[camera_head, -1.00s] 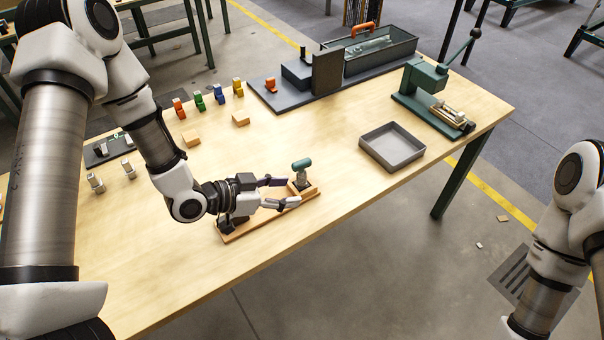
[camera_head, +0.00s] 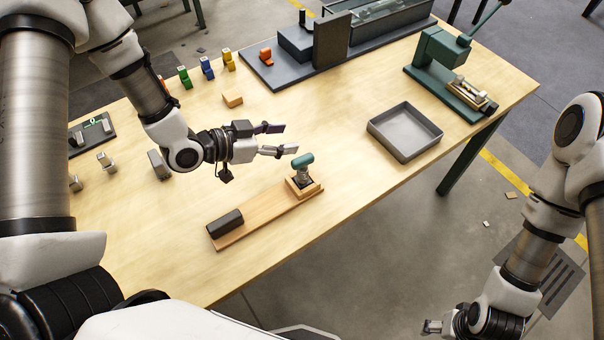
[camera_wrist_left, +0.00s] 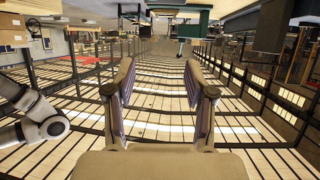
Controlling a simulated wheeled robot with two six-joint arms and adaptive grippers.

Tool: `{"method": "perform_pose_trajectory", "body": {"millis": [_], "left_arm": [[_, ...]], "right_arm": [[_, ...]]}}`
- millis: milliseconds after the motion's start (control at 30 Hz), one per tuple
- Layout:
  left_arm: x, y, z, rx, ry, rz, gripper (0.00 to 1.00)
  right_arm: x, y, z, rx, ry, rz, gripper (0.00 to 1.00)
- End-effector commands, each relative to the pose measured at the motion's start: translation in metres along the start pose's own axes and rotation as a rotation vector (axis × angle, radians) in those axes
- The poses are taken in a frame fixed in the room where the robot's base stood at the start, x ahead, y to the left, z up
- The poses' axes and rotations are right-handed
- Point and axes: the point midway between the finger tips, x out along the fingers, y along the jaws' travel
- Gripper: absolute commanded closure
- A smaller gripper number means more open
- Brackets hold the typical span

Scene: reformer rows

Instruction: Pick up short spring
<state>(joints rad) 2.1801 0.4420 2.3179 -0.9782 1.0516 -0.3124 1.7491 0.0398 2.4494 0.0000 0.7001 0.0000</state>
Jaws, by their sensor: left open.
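I cannot make out a short spring for certain in either view. A wooden board (camera_head: 262,212) lies on the table, with a black block (camera_head: 225,222) at its left end. At its right end stands a small metal post with a teal cap (camera_head: 302,160). My left gripper (camera_head: 288,139) is open and empty, beyond the board and pointing right, just left of the teal cap in the picture. Its two spread fingers also show in the left wrist view (camera_wrist_left: 158,72), with nothing between them. My right gripper (camera_head: 432,326) is at the bottom edge, small and partly hidden.
A grey tray (camera_head: 405,132) stands at the table's right. A green press (camera_head: 442,60) is at the far right corner. Coloured pieces, such as a blue one (camera_head: 207,68), and a wooden block (camera_head: 233,100) stand behind my gripper. The table between board and tray is bare.

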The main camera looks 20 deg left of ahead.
Motion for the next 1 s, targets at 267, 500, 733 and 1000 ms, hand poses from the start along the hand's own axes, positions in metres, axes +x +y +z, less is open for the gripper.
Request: {"method": "perform_pose_trajectory", "body": {"millis": [267,500,733,1000], "left_arm": [[0.022,0.000,0.052,0.000,0.000,0.000,0.46],[0.037,0.000,0.069,0.004,-0.004,0.002,0.46],[0.060,0.002,0.065,0.004,-0.003,0.002,0.46],[0.102,0.004,0.065,0.002,-0.002,0.002,0.46]], "right_arm": [[0.056,0.000,0.000,0.000,-0.001,0.000,0.29],[0.073,0.001,0.000,0.000,0.000,0.000,0.29],[0.063,0.001,0.000,0.000,0.000,0.000,0.29],[0.045,0.000,0.000,0.000,0.001,0.000,0.29]]}}
